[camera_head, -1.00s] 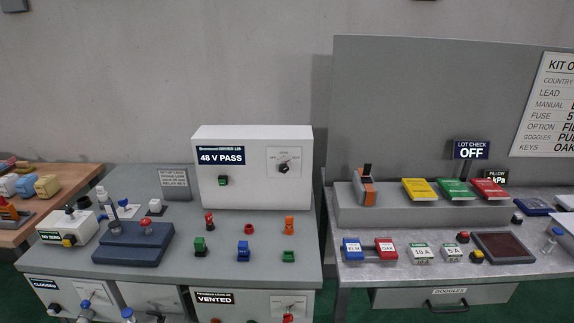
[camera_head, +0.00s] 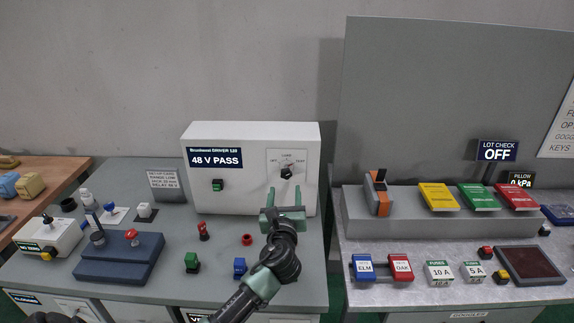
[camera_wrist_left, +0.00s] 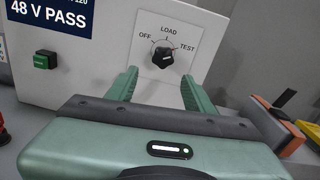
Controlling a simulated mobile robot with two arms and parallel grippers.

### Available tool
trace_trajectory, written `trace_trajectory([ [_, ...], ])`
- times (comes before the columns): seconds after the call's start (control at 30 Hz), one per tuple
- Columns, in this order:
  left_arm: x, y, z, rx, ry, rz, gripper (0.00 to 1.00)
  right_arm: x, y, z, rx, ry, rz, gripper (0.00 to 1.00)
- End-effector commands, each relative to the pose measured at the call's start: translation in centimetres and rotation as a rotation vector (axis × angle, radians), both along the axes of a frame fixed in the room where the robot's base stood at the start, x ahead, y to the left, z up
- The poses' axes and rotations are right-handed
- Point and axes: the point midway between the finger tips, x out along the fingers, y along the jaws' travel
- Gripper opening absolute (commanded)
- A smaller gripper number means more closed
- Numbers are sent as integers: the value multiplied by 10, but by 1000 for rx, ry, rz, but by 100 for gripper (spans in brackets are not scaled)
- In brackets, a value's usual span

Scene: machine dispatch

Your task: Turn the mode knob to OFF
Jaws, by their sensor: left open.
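The mode knob (camera_head: 287,173) is a black rotary knob on a white plate on the front of the white 48 V PASS box (camera_head: 250,133). In the left wrist view the knob (camera_wrist_left: 162,58) sits below the printed words OFF, LOAD and TEST, from left to right. I cannot tell for sure which word it points to. My left gripper (camera_head: 284,194) is open and empty in front of and slightly below the knob. In the left wrist view its two green fingers (camera_wrist_left: 158,78) stand to either side, below the knob, not closed on it. My right gripper is not in view.
A green button (camera_head: 218,185) is left of the knob on the same box. Small red, green and blue parts (camera_head: 240,267) stand on the grey bench around my left arm. A second bench (camera_head: 420,300) with colored books and fuses is on the right, across a gap.

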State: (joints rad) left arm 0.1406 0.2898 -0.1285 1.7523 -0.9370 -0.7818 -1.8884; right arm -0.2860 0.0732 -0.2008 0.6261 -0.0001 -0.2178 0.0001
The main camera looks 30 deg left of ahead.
Motion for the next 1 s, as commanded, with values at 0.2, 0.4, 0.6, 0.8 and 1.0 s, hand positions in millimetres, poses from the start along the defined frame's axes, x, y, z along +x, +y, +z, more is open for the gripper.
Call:
trace_trajectory([
  [0.2,21,11,8,58,10,-3,52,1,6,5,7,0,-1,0],
  [0.4,49,29,8,54,10,-2,52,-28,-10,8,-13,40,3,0],
  [0.6,67,40,6,53,10,-2,52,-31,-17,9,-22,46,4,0],
  [0.8,70,41,5,52,9,-4,52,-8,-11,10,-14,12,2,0],
  [1.0,70,41,5,52,9,-4,33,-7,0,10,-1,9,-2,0],
])
